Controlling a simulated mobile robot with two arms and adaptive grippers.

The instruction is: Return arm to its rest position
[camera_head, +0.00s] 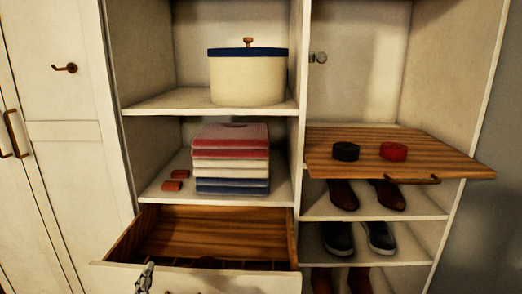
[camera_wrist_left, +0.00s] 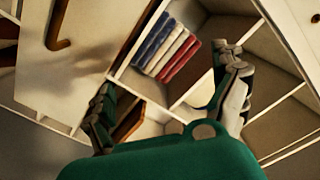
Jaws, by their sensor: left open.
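My left gripper (camera_head: 145,278) shows only as a small grey piece at the bottom edge of the head view, in front of the open drawer's front panel. In the left wrist view the gripper (camera_wrist_left: 166,82) has its two fingers spread wide with nothing between them. The rest of my left arm is out of the head view. My right gripper is in neither view.
A folded stack of clothes (camera_head: 231,160) and small red-brown items (camera_head: 175,181) sit on the shelf above the drawer. A lidded cream pot (camera_head: 247,80) stands higher. A pulled-out wooden board (camera_head: 440,158) on the right bears a black roll (camera_head: 345,151) and red roll (camera_head: 393,151), above shoes (camera_head: 380,238).

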